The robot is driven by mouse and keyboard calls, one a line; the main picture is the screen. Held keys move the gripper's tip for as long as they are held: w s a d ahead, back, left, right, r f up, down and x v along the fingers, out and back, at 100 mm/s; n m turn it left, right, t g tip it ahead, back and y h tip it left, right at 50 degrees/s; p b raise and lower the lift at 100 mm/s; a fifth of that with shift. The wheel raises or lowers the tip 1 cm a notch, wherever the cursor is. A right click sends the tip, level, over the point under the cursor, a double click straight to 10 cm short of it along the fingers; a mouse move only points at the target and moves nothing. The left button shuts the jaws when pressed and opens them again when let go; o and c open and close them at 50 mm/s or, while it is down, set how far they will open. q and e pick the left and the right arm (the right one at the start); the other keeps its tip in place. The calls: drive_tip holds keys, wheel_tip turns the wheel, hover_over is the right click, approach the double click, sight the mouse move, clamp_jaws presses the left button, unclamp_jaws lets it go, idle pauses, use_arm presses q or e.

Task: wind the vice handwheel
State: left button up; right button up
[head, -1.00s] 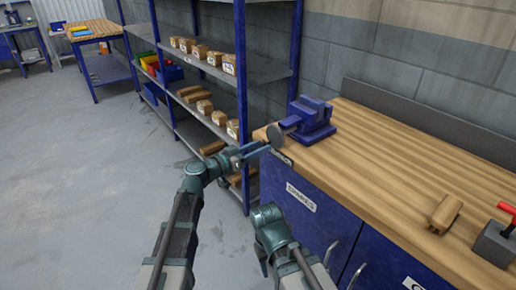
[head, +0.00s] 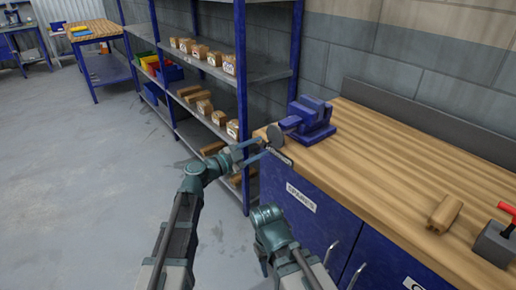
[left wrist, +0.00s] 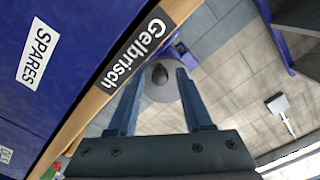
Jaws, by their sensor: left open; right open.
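The blue vice (head: 312,118) sits on the bench's far left corner. Its grey round handwheel (head: 275,135) faces out past the bench end. My left gripper (head: 265,147) is open and empty, just short of the handwheel in the head view. In the left wrist view, the handwheel (left wrist: 160,91) with its dark hub shows between and beyond the two open fingers (left wrist: 158,88). I cannot tell whether a finger touches it. My right arm is low in the head view, left of the cabinet doors, and I cannot make out its gripper fingers.
The wooden bench top (head: 400,150) stands on blue cabinets. A wooden block (head: 445,213) and a grey block with a red handle (head: 494,243) lie at its right. Blue shelving (head: 240,90) with small boxes stands close behind my left gripper. The floor at left is clear.

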use_arm(q)
drive_tip(key=m, duration=0.4)
drive_tip(key=shift+m, duration=0.4)
clamp_jaws()
drive_tip(key=n, duration=0.3)
drive_tip(key=shift+s+d+f+n, duration=0.15)
drive_tip(key=shift+s+d+n, duration=0.1)
drive_tip(key=shift+s+n, duration=0.1)
